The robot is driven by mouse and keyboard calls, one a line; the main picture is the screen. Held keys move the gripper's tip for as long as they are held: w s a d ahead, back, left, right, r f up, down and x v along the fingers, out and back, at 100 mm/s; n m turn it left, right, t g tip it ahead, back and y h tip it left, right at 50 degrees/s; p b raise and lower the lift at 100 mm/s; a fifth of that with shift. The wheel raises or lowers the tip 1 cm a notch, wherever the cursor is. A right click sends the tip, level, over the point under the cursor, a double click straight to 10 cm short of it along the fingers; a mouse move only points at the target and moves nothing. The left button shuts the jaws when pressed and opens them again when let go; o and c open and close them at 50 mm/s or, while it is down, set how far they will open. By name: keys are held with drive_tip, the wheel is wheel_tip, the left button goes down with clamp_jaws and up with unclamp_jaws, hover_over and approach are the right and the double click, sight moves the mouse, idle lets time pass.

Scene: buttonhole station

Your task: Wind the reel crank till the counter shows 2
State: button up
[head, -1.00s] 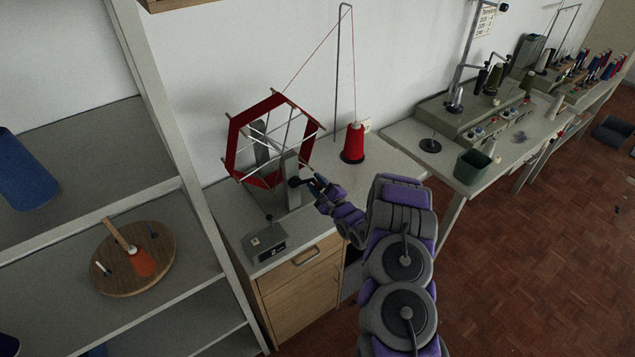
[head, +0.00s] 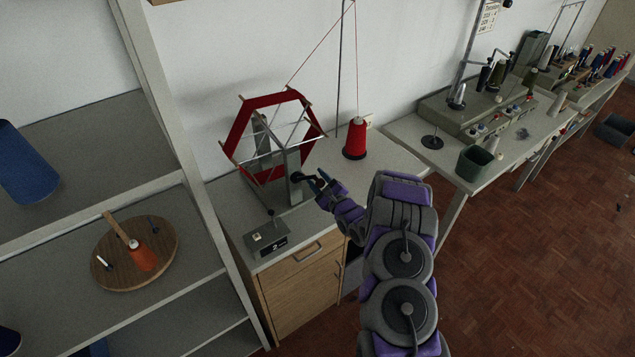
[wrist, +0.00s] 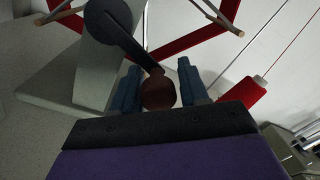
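The red-banded reel (head: 240,128) stands on the worktop between grey posts, with its dark crank hub (head: 299,178) on the near side. In the wrist view, the dark crank arm (wrist: 118,38) slants down to a round brown knob (wrist: 158,92). Any small gap at the right finger is hard to judge. The counter box (head: 266,240) sits at the worktop's front left; its small display digit is too small to read.
A red thread cone (head: 355,140) stands right of the reel, its thread running up a thin post (head: 339,70). A shelf at left holds a round wooden board (head: 125,275) with an orange spool. A sewing table (head: 455,165) with a green bin stands right.

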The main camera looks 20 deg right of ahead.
drive_tip(key=shift+o, duration=1.3)
drive_tip(key=shift+f, duration=0.15)
drive_tip(key=shift+s, duration=0.15)
